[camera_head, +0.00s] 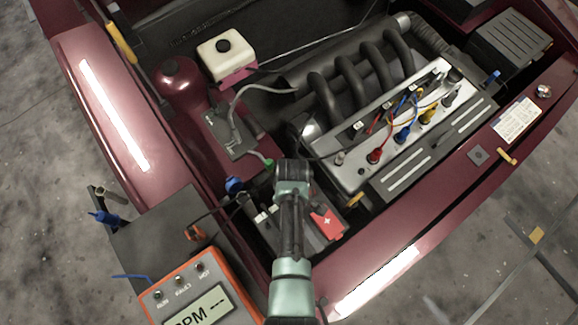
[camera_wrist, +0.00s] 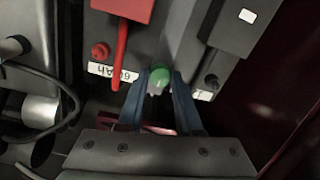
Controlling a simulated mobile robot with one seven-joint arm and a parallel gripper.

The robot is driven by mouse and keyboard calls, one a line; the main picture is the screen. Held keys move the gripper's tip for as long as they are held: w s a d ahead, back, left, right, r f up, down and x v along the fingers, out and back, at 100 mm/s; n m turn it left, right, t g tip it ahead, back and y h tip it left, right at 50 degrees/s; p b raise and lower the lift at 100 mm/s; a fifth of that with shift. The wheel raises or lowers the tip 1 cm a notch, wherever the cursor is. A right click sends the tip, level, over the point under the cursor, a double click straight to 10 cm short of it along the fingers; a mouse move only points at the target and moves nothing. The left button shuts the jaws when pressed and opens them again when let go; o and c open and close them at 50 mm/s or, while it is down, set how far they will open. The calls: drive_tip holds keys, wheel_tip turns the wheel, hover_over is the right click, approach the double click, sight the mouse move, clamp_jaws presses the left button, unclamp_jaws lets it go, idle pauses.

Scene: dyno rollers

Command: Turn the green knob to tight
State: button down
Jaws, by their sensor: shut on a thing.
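The green knob (camera_wrist: 160,75) shows in the wrist view at the edge of a dark battery (camera_wrist: 150,48), beside a white label. My gripper (camera_wrist: 161,82) has its two dark blue fingers on either side of the knob and is shut on it. The knob's lower part is hidden between the fingers. I cannot read any tight mark.
A red battery cover (camera_head: 327,222) lies right of my arm. The engine block (camera_head: 380,135) with coloured leads stands up and right. An orange RPM meter (camera_head: 195,290) is at lower left. Little free room surrounds my gripper.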

drive_tip(key=c, duration=0.6)
unclamp_jaws()
drive_tip(key=r, duration=1.3)
drive_tip(key=shift+w+d+p, duration=0.15)
drive_tip(key=shift+w+p, duration=0.05)
drive_tip(key=shift+p, duration=0.2)
